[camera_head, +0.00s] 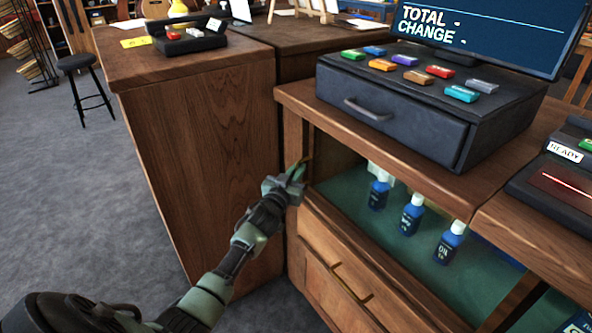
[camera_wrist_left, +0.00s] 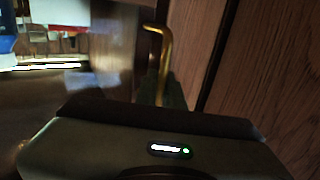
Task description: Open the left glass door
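The left glass door's pane is hard to make out in the head view. The left cabinet opening (camera_head: 345,195) shows a teal inside with blue bottles. A thin brass handle shows at the opening's left edge, and it is larger in the left wrist view (camera_wrist_left: 163,55). My left gripper (camera_head: 295,177) is at this handle, beside the cabinet's left post. In the wrist view the handle's lower end runs down to the dark fingers (camera_wrist_left: 172,95). The view is dim and blurred, so whether they are closed around it is unclear. My right gripper is not in view.
Blue spray bottles (camera_head: 410,214) stand inside the cabinet. A wooden drawer front (camera_head: 340,265) with a brass handle lies below the opening. A black cash drawer (camera_head: 420,105) sits on top. A wooden counter (camera_head: 205,150) stands close at left. Grey floor (camera_head: 80,190) is open farther left.

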